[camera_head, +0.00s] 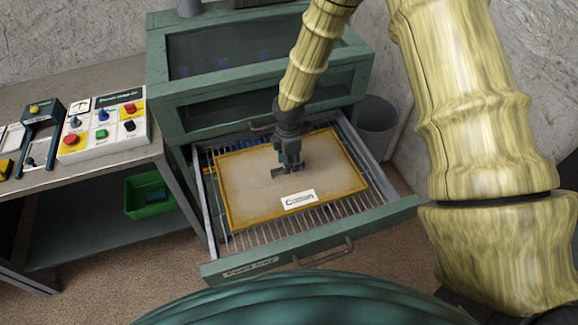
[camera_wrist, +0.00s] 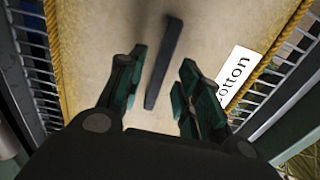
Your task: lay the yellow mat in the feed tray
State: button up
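The yellow mat (camera_head: 240,190), beige with a yellow corded border and a "Cotton" label, lies in the pulled-out green feed tray (camera_head: 375,225). It rests flat on the wire rack, slightly turned relative to the tray, with its edges inside the walls. In the wrist view the mat (camera_wrist: 95,25) fills the middle, with wire rack on both sides. A dark bar (camera_wrist: 164,60) stands out from the mat's middle. My gripper (camera_head: 289,170) is low over the mat's centre. In the wrist view its fingers (camera_wrist: 157,85) are apart, with the bar between them and gaps on both sides.
The green cabinet (camera_head: 165,85) stands behind the tray. A bench (camera_head: 90,165) on the left carries a control panel (camera_head: 105,125) with coloured buttons and levers. A green bin (camera_head: 148,207) sits on its lower shelf. A grey bin (camera_head: 377,113) stands right of the cabinet.

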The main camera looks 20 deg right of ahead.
notch_tip(320, 180, up, 10)
jog(key=b, duration=0.2)
jog(key=shift+f, duration=0.2)
dwell(0.4)
